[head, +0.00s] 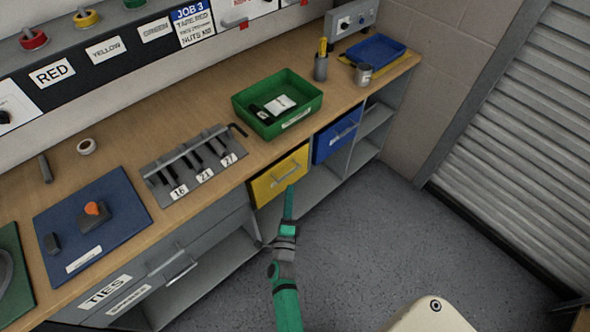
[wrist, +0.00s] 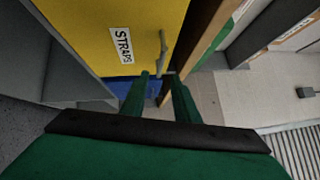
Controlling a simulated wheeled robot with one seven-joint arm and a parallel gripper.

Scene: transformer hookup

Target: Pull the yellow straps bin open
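The yellow straps bin (head: 268,190) sits under the bench top, its front about level with the blue bin beside it, so it looks shut. Its grey bar handle (head: 286,171) is on the front. In the wrist view the yellow front (wrist: 95,35) fills the upper left, with a white STRAPS label (wrist: 120,45) and the handle (wrist: 163,48). My green gripper (head: 290,190) is just in front of the bin. In the wrist view its two fingers (wrist: 158,77) are apart, with the handle's lower end near the gap between their tips. I cannot tell whether they touch it.
A blue bin (head: 336,136) is right of the yellow one. A green tray (head: 300,101) stands on the bench above. Grey drawers (head: 165,265) are at the left. The floor (head: 400,235) in front and to the right is clear, up to a shutter (head: 530,130).

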